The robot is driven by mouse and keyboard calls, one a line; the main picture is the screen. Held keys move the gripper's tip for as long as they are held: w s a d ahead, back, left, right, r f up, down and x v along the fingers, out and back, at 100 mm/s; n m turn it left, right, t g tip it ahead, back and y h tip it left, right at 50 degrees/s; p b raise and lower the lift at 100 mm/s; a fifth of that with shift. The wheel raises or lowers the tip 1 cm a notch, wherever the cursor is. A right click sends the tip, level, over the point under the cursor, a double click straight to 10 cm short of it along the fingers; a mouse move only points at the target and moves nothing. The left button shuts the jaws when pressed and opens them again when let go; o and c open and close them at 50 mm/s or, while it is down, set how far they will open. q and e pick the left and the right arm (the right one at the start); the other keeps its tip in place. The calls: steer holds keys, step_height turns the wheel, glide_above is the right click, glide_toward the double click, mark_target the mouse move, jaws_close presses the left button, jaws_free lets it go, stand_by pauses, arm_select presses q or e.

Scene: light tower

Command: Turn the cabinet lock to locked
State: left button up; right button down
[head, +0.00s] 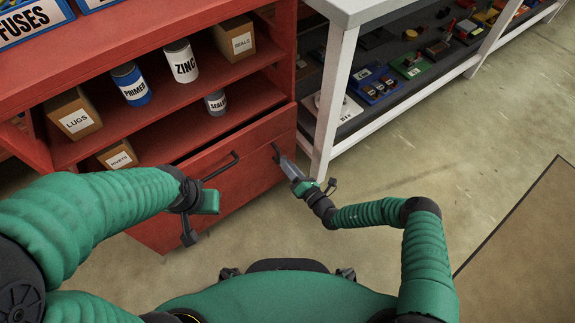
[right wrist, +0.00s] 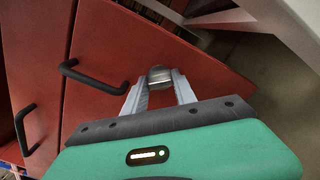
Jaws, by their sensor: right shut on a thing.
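The red cabinet (head: 222,194) stands ahead, with a lower front panel and a black bar handle (head: 222,168). In the right wrist view, the lock (right wrist: 159,78) is a short, round metal piece on the red front, right of a black handle (right wrist: 92,76). My right gripper (head: 280,157) is at the right part of the cabinet front. Its two pale fingers (right wrist: 159,92) are closed around the lock. The lock's turn position cannot be read. My left gripper (head: 196,212) is in front of the cabinet, left of the handle, and its fingers are unclear.
Cans and boxes, among them a white ZINC can (head: 181,62) and a LUGS box (head: 74,115), stand on the cabinet shelves. A white-framed rack (head: 335,90) with small parts stands close on the right of my right gripper.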

steer(key=m, duration=0.5)
steer(key=m+b, duration=0.1)
steer(key=m, duration=0.1)
steer(key=shift+w+d+f+m, duration=0.15)
steer(key=shift+d+f+m, duration=0.1)
steer(key=shift+m, duration=0.15)
stand_by(0.4)
steer(key=c, duration=1)
jaws_free()
steer(key=shift+a+r, duration=0.1)
